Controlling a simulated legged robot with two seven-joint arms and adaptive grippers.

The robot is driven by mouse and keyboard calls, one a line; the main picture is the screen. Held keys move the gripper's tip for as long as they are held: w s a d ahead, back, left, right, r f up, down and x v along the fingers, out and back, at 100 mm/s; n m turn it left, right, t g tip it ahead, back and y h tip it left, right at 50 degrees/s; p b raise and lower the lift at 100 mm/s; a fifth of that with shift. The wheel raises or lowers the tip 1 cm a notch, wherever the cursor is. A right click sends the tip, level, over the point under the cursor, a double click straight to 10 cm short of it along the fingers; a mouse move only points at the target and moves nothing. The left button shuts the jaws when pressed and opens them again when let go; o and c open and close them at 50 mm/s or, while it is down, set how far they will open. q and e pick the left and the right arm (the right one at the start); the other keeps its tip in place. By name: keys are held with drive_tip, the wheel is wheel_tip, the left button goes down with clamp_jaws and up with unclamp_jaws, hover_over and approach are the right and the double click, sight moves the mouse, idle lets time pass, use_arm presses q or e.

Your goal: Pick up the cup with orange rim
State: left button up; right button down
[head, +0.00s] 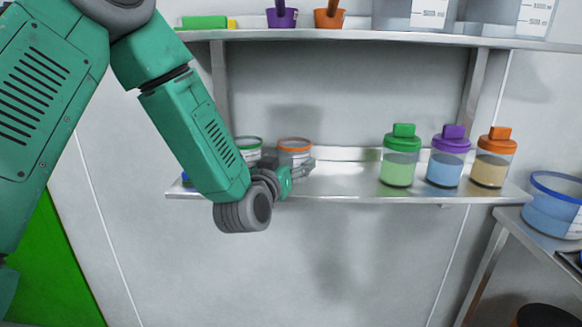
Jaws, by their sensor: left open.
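The cup with orange rim (294,147) stands on the lower metal shelf, left of its middle. Its orange rim and upper side show; its lower part is hidden behind my left gripper (309,168). The left gripper is open at the front of this cup. I cannot tell whether a finger touches it. A similar cup with a green rim (249,143) stands just to its left, partly hidden by my left arm. My right gripper is not in view.
Bottles with green (399,168), purple (448,168) and orange (492,170) lids stand on the right of the lower shelf (345,182). The shelf between them and the cups is clear. An upper shelf (370,37) holds scoops and containers. A blue-rimmed tub (552,212) stands at right.

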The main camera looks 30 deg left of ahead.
use_arm(q)
drive_tip(key=shift+w+a, duration=0.1)
drive_tip(key=shift+w, duration=0.5)
drive_tip(key=shift+w+d, duration=0.2)
drive_tip(key=shift+w, duration=0.1)
drive_tip(key=shift+d+r, duration=0.35)
drive_tip(key=shift+d, duration=0.5)
drive_tip(key=shift+c, duration=0.4)
drive_tip(key=c, duration=0.7)
drive_tip(key=shift+a+f, duration=0.1)
drive_tip(key=shift+a, duration=0.1)
drive_tip(key=c, duration=0.4)
drive_tip(key=shift+s+a+f, duration=0.1)
drive_tip(key=shift+a+f, duration=0.05)
drive_tip(key=shift+a, duration=0.4)
